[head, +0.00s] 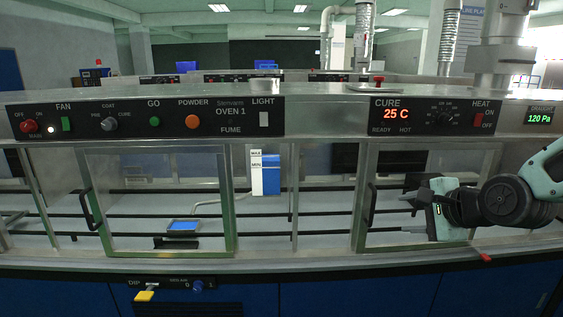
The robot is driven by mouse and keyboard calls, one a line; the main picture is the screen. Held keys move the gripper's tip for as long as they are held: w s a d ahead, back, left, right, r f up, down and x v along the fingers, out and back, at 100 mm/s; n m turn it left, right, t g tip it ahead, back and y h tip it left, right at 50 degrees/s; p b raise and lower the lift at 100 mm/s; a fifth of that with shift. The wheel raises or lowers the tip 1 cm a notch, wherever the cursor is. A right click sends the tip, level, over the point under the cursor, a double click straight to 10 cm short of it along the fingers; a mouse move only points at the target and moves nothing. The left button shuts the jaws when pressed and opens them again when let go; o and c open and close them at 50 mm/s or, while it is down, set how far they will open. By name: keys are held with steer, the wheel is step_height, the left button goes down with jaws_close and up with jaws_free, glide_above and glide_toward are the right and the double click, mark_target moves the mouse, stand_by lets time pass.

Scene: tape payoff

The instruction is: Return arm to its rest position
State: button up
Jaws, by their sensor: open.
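My gripper (413,199) is at the right of the head view, at the end of my dark and pale-green arm. It is in front of the right glass section of the oven cabinet, and its fingers point left. The jaws are open, and I see nothing between them. The fingertips are small and dark in this view. They appear close to the dark vertical door handle (371,206), but I cannot tell the gap in depth.
The control panel (145,121) runs above the glass doors, with a cure display (396,114) reading 25 C. A blue tray (183,227) and a blue-and-white container (265,174) show behind the glass.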

steer(key=s+a+f+n+g, duration=0.6)
steer(key=s+a+f+n, duration=0.1)
steer(key=s+a+n, duration=0.4)
steer(key=s+a+n+g+h, duration=0.1)
steer(key=s+n+g, duration=0.1)
steer(key=s+n, duration=0.4)
steer(key=s+a+r+n+g+h+b, duration=0.1)
steer(key=s+n, duration=0.5)
steer(key=s, duration=0.6)
steer(key=shift+s+a+r+n+g+h+b, duration=0.2)
steer(key=shift+s+n+g+h+b, duration=0.15)
steer(key=shift+g+h, duration=0.4)
steer(key=shift+w, duration=0.15)
